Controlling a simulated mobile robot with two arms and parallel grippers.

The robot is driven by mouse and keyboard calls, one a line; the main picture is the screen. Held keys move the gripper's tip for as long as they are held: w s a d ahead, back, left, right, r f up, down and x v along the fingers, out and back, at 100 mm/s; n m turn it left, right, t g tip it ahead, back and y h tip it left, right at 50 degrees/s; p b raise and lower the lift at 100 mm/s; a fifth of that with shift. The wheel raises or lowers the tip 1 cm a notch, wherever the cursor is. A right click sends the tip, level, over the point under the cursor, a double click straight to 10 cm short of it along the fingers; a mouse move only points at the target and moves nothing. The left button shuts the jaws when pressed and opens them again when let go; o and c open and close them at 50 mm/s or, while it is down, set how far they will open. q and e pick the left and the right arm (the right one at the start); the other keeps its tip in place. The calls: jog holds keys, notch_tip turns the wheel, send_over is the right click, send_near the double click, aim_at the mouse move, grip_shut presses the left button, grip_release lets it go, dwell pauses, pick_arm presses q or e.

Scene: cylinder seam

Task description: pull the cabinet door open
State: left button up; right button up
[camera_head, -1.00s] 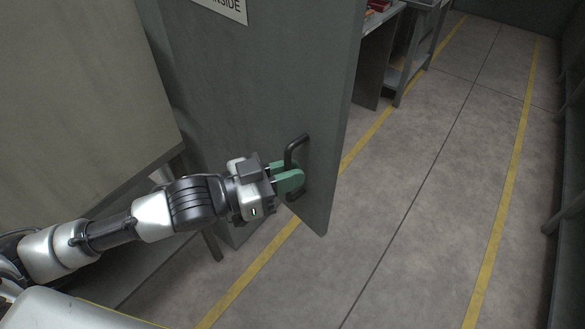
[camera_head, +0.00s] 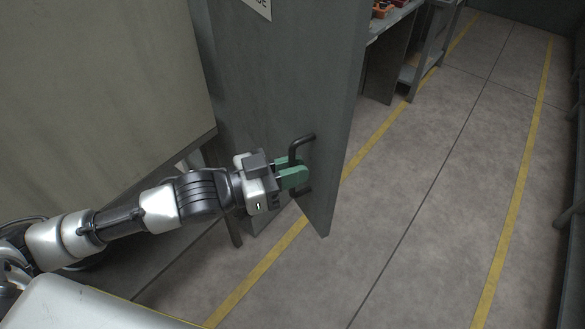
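The grey cabinet door (camera_head: 270,90) stands swung out at an angle in the middle of the view, with its free edge toward the right. A black D-shaped handle (camera_head: 304,138) is fixed near that edge, low on the door. My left gripper (camera_head: 290,173) reaches in from the left, and its green fingers are closed around the handle's bar. The fingers hide the middle of the bar; its upper and lower ends show. My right gripper is not in view. A white sign (camera_head: 261,6) on the door is cut off by the top edge.
A large beige-grey panel (camera_head: 95,80) stands at the left behind my arm. A workbench (camera_head: 385,65) with red-orange items (camera_head: 381,8) is behind the door at the top. The concrete floor (camera_head: 430,190) with yellow lines is clear to the right.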

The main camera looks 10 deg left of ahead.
pick_arm(q)
jog(key=o, duration=0.4)
jog(key=shift+b+v, duration=1.75)
jog(key=shift+v, duration=3.65)
